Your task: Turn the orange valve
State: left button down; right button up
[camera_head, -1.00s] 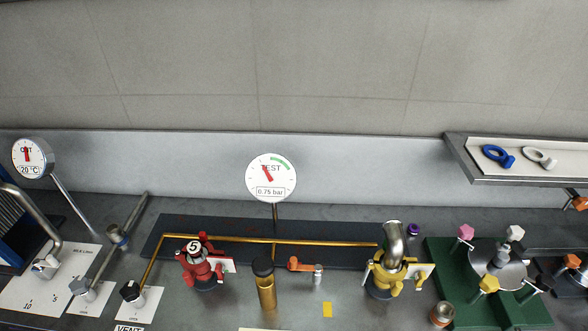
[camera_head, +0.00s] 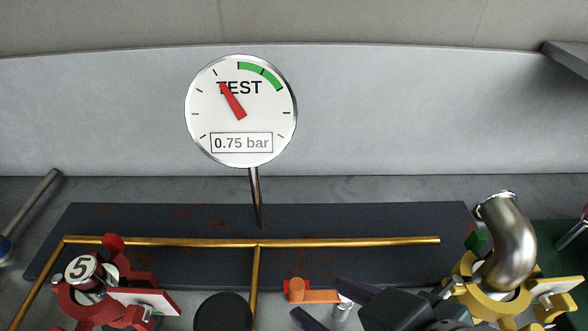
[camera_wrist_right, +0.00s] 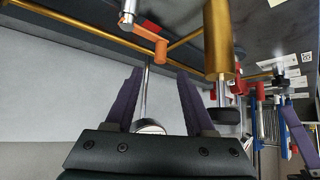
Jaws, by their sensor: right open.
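The orange valve (camera_head: 312,295) is a small orange lever with a red part at its left end and a metal post at its right. It sits low in the head view, in front of the brass pipe. It also shows at the top of the right wrist view (camera_wrist_right: 146,38). My right gripper (camera_head: 322,301) comes in from the lower right, close to the metal post. In the right wrist view its two purple fingers are apart (camera_wrist_right: 155,78), with nothing held between them; the lever lies beyond their tips. A purple part at the right edge there may be my left gripper.
A round gauge (camera_head: 241,112) reading 0.75 bar stands behind the pipe (camera_head: 340,241). A black-capped brass cylinder (camera_head: 222,312) stands left of the valve. A red fitting (camera_head: 100,300) is further left; a yellow fitting (camera_head: 480,306) with a metal elbow is right, close to my gripper.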

aim_at(299, 287)
jog(key=b+x, duration=0.2)
jog(key=x, duration=0.6)
grip_shut()
dwell(1.3)
